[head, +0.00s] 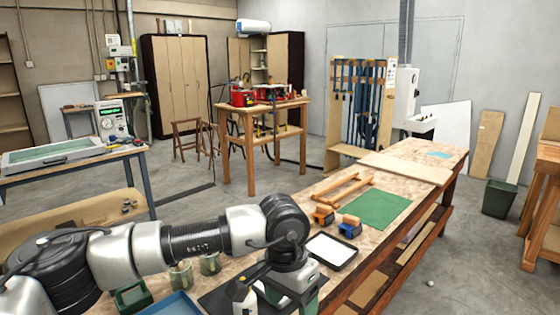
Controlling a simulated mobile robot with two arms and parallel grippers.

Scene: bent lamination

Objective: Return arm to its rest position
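My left arm (190,240) comes in from the lower left and reaches over the near end of the workbench (395,190). Its wrist bends down at the black joint. The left gripper (283,287) points downward over a dark mat or tray near the bottom edge. Its fingertips are not clear, so I cannot tell whether it is open or holds anything. A small white bottle (243,300) stands close to it on the left. My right arm and gripper are not in view.
A white-filled tray (330,250), a green mat (377,209), orange and blue blocks (349,226) and a wooden frame (343,187) lie right of the wrist. Tins (210,263), a green box (132,297) and a blue tray (172,306) lie under and beside the arm.

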